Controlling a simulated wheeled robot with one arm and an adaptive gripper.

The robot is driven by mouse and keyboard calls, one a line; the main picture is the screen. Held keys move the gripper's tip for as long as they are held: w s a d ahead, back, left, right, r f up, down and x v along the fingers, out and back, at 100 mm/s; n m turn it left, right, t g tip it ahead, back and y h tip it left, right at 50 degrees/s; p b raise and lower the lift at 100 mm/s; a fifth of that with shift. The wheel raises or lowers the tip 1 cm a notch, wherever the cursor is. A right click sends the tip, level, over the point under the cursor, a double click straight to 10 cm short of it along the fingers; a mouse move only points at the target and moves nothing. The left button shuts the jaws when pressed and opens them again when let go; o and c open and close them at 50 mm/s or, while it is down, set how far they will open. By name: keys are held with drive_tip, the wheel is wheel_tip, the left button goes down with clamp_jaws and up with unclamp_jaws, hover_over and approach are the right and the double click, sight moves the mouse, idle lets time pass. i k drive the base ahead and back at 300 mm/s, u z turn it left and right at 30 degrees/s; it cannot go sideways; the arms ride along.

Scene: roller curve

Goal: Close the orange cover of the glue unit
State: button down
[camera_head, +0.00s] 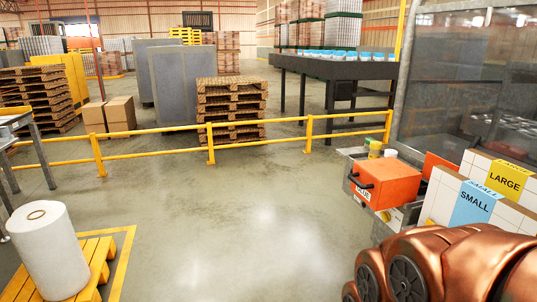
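The glue unit's orange cover (390,180) is a box-like lid with a black handle on its left side, at the right of the head view. A white label, partly readable as glue, sits on its lower left front. Grey parts of the glue unit (391,217) show below the cover. I cannot tell for sure whether the cover is fully down. A second orange panel (438,164) stands behind it to the right. My gripper is not in view. A copper-coloured body with dark round discs fills the lower right corner and hides what lies behind it.
A white tiled panel with blue SMALL (474,204) and yellow LARGE (506,181) signs stands right of the unit. Yellow railing (255,124) crosses behind. A white roll (47,250) stands on a yellow pallet (100,262) at left. The middle floor is clear.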

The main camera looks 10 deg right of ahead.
sight(384, 183)
drive_tip(key=u, duration=0.6)
drive_tip(key=i, duration=0.8)
drive_tip(key=u, duration=0.15)
